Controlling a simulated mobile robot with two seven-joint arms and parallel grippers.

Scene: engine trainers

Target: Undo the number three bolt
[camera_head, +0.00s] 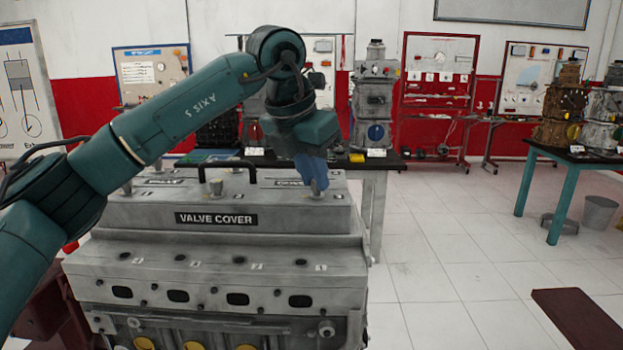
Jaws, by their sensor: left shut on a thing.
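The grey engine's valve cover (270,217), with a "VALVE COVER" plate on its front, fills the lower left. Along its top stand bolts: one at the left (127,187), one in the middle (216,187) and one at the right end (317,187). No number is readable on these bolts, so I cannot tell which is number three. My left gripper (312,172), with blue fingers pointing down, is shut on the right-end bolt and hides its upper part. The bolt looks upright at the cover's top. My right gripper is not in view.
A black handle (228,163) arches over the cover, left of my gripper. The numbers 4 to 1 mark the ledge below. Behind stands a bench (375,165) with another engine (375,100).

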